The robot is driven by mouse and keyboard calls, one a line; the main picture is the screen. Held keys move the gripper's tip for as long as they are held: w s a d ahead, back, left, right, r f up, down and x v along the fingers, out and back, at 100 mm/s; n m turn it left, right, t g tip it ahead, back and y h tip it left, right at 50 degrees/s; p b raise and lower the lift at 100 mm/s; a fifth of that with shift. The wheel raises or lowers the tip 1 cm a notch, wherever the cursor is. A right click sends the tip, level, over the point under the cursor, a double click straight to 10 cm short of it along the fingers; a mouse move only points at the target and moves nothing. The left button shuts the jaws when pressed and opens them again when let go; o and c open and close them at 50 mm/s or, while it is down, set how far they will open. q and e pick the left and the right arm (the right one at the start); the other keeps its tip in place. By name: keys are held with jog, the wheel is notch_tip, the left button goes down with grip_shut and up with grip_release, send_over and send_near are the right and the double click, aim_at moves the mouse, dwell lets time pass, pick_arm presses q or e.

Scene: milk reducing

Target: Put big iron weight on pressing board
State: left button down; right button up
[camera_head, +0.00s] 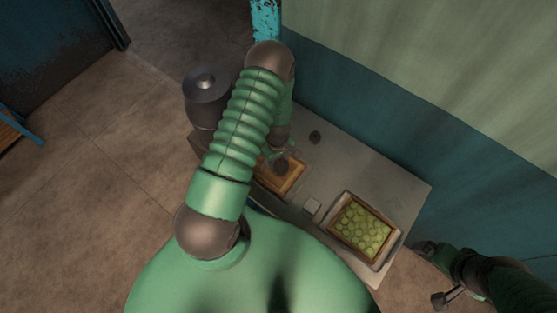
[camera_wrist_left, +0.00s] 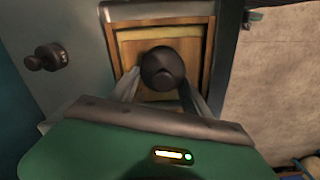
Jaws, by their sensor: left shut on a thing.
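The big iron weight (camera_wrist_left: 163,68) is dark and round, seen from above in the left wrist view. It also shows small in the head view (camera_head: 281,166). My left gripper (camera_wrist_left: 160,90) is shut on it, with one pale finger on each side. The pressing board (camera_wrist_left: 136,52) is light wood inside a wooden frame, directly below the weight. In the head view the board (camera_head: 290,183) is partly hidden by my left arm. Whether the weight touches the board cannot be told. My right gripper (camera_head: 428,247) is dark and off the table at the lower right.
A smaller dark weight (camera_head: 315,137) stands on the grey table (camera_head: 345,165); it also shows in the left wrist view (camera_wrist_left: 48,57). A tray (camera_head: 389,245) of green round pieces sits at the right. A dark cylinder (camera_head: 206,88) stands left.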

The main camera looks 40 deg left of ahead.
pick_arm(q)
jog(key=shift+f, duration=0.15)
dwell(0.8)
jog(key=shift+c, duration=2.1)
grip_release()
jog(key=o, duration=0.4)
jog(key=shift+r+p, duration=2.5)
jog(key=shift+r, duration=1.05)
